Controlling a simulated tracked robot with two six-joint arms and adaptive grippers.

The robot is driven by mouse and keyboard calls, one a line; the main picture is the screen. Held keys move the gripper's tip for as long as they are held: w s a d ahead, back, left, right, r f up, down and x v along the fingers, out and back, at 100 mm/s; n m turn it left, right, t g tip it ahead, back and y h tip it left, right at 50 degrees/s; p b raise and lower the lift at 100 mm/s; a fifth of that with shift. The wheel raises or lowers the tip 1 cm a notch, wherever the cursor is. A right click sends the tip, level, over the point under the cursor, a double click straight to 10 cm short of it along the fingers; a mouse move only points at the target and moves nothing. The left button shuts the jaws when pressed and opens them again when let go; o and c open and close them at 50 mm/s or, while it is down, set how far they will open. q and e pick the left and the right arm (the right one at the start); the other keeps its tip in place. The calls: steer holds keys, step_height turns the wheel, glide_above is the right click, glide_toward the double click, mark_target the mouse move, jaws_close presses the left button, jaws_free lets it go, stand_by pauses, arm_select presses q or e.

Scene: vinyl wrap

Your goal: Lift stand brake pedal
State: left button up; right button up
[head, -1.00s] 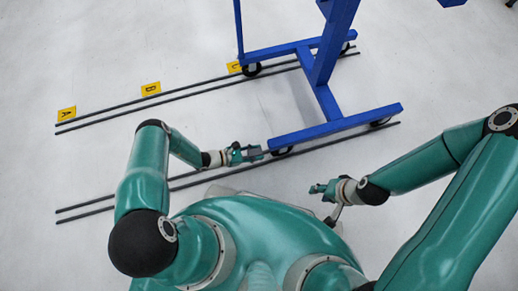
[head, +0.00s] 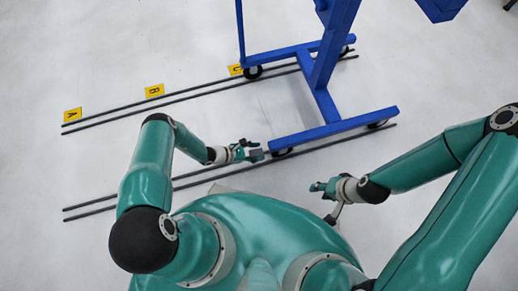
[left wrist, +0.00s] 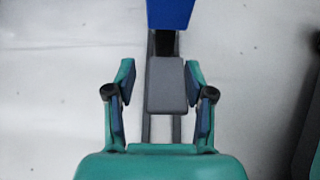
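The blue stand (head: 335,129) stands on wheels at the upper right of the head view. Its grey brake pedal (left wrist: 166,85) sticks out below the blue frame in the left wrist view; in the head view it is a small dark block (head: 256,154) at the near foot's left end. My left gripper (left wrist: 160,82) is open, with one finger on each side of the pedal; gaps show on both sides. Height relative to the pedal is hard to judge. My right gripper (head: 316,188) is empty, away from the stand, below its near foot; its finger opening is too small to tell.
Two pairs of dark floor rails run under the stand, a far pair (head: 165,104) and a near pair (head: 110,206). Yellow signs A (head: 73,114) and B (head: 154,91) lie beside the far pair. The pale floor (head: 100,160) between the pairs is clear at left.

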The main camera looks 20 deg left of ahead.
arm_select(q)
steer(key=shift+s+d, duration=0.1)
steer(key=shift+s, duration=0.05)
steer(key=shift+s+a, duration=0.15)
steer(key=shift+a, duration=0.05)
steer(key=v, duration=1.1)
steer(key=shift+a+r, duration=0.15)
steer(key=shift+a, duration=0.1)
